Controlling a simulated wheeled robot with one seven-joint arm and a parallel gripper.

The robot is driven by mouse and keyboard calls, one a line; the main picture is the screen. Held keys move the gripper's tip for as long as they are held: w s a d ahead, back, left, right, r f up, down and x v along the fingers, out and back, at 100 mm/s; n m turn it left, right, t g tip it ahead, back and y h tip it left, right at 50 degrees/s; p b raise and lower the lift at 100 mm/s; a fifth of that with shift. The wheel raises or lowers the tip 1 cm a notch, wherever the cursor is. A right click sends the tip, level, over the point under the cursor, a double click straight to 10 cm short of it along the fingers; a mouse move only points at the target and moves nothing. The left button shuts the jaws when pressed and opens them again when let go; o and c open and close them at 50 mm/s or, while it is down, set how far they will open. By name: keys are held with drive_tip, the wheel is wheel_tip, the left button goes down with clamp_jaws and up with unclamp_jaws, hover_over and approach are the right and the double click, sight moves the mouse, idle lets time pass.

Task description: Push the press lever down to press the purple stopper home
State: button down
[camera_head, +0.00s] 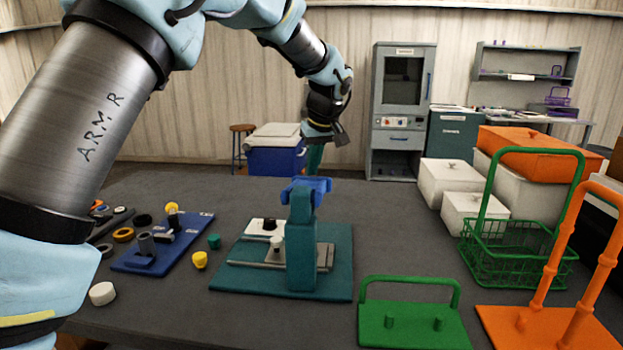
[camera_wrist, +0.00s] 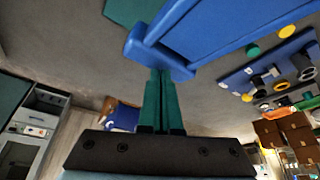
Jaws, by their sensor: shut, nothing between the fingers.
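The press has a teal column (camera_head: 301,250) on a teal base plate (camera_head: 330,284), with a blue lever (camera_head: 312,185) at its top. The lever fills the upper part of the wrist view (camera_wrist: 225,30). My gripper (camera_head: 314,160) is shut and empty, pointing down just above or behind the lever. In the wrist view its green fingertips (camera_wrist: 160,75) meet the lever's end in the picture; I cannot tell whether they touch. A pale knob (camera_head: 277,242) stands on the grey fixture left of the column. I cannot make out a purple stopper at the press.
A blue board (camera_head: 190,243) with posts lies left of the press, among loose yellow, green, orange and white caps. A green handled plate (camera_head: 412,325), a green wire basket (camera_head: 515,262) and an orange frame (camera_head: 560,325) stand right. Grey table is clear behind the press.

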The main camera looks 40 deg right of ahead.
drive_tip(key=shift+f, duration=0.15)
drive_tip(key=shift+s+a+f+b, duration=0.15)
drive_tip(key=shift+f+b, duration=0.55)
drive_tip(key=shift+b, duration=0.05)
drive_tip(key=shift+r, duration=0.15)
idle(0.4)
wheel_tip(320, 180, up, 13)
drive_tip(key=p, duration=0.9)
idle(0.5)
idle(0.3)
